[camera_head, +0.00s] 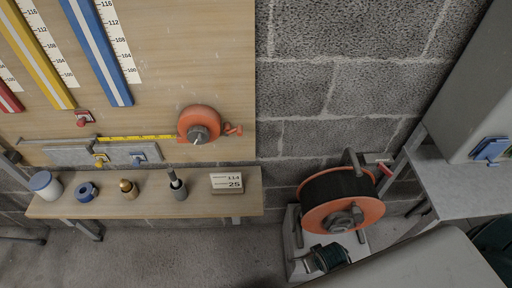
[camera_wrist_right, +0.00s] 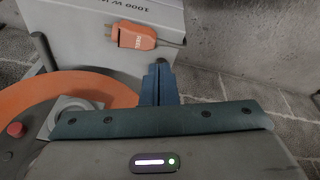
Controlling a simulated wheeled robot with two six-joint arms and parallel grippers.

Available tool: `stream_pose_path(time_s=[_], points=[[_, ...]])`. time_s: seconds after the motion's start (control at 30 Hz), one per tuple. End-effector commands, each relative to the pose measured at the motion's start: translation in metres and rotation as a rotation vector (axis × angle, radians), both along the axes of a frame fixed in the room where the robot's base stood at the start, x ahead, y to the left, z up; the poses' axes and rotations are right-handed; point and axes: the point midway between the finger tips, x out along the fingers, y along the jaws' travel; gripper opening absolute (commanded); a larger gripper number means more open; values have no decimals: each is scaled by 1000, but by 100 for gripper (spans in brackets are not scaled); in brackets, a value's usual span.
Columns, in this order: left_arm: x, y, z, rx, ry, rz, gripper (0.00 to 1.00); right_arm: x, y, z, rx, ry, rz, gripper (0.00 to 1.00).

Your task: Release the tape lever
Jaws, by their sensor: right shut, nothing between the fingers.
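An orange round tape case (camera_head: 198,123) with a grey hub is on the wooden board. Its yellow tape (camera_head: 135,138) runs out to the left. A small orange lever-like piece (camera_head: 233,129) sticks out at the case's right side; its exact position is too small to tell. My right gripper (camera_head: 310,263) is low by the cable reel's stand, well below and right of the tape case. The right wrist view shows its fingers (camera_wrist_right: 158,84) shut and empty, apart from the orange labelled plug (camera_wrist_right: 136,36). My left gripper is not in view.
An orange cable reel (camera_head: 343,214) stands on a pale base (camera_wrist_right: 80,25). A shelf (camera_head: 120,207) below the board holds a white jar (camera_head: 46,185), a blue roll (camera_head: 87,191) and other small items. A grey bench (camera_head: 470,190) is at the right. The wall between board and reel is clear.

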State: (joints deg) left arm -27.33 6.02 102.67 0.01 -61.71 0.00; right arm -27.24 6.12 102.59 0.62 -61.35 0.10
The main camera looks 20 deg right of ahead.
Motion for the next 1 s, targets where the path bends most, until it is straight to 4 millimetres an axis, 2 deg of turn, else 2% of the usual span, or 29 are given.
stream_pose_path(time_s=[0.1,0.27,0.4,0.5,0.63,0.77,0.87,1.0], points=[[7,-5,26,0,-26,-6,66,11,7,26,20,-40,5,0],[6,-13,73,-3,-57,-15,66,23,25,74,100,-118,17,0],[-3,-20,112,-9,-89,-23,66,41,58,121,292,-248,47,0],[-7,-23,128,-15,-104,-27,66,55,81,150,456,-336,56,0],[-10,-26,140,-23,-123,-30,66,72,104,184,676,-429,44,0],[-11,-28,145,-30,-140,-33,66,89,118,217,900,-507,-3,0],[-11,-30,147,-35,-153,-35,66,102,121,242,1070,-551,-64,0],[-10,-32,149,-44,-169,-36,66,122,113,275,1304,-599,-186,0]])
